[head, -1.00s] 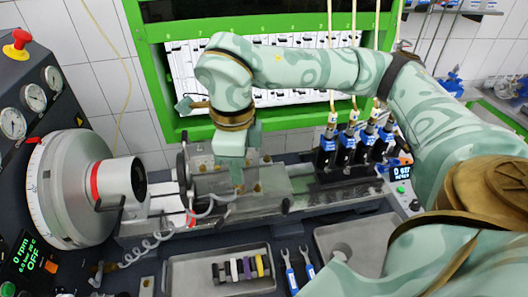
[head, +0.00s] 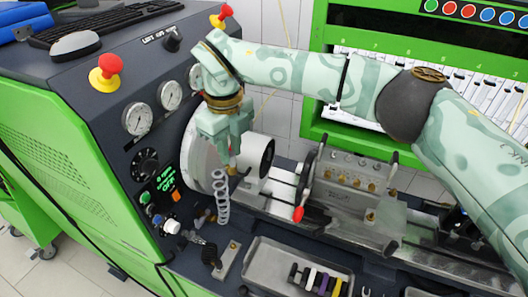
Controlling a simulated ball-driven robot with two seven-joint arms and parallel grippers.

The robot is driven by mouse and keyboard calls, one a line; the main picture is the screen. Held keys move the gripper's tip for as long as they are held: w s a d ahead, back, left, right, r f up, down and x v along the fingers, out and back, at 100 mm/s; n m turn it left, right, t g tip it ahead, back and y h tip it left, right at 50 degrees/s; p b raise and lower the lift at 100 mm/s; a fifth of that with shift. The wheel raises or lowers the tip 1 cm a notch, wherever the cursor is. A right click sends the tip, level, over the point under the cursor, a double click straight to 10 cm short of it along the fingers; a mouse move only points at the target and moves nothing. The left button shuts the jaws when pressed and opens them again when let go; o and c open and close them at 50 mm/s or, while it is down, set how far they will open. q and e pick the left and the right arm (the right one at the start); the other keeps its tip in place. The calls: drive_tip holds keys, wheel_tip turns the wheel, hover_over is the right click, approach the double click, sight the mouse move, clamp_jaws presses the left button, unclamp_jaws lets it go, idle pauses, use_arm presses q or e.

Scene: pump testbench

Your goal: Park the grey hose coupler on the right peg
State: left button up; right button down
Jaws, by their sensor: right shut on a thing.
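My right gripper (head: 234,158) points down in front of the large grey drum of the testbench. It is shut on a small coupler, mostly hidden between the fingers; a brass-coloured bit (head: 232,171) shows below them. A pale coiled hose (head: 222,198) hangs just left of the fingertips and runs down toward the console's lower front. A small metal plate (head: 228,262) with small upright parts lies below on the bench. I cannot tell for sure which part is the right peg. My left gripper is not in view.
The control console with gauges (head: 137,118) and a red stop button (head: 105,72) stands at left. The clamp fixture (head: 345,185) stands right of the drum. A metal tray (head: 262,262) holds several coloured pieces. Beside the plate is a black-handled lever (head: 210,254).

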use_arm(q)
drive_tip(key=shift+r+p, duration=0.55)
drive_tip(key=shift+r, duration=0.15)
use_arm(e)
drive_tip(key=w+a, duration=0.2)
drive_tip(key=a, duration=0.1)
drive_tip(key=shift+w+a, duration=0.15)
drive_tip(key=shift+w, duration=0.1)
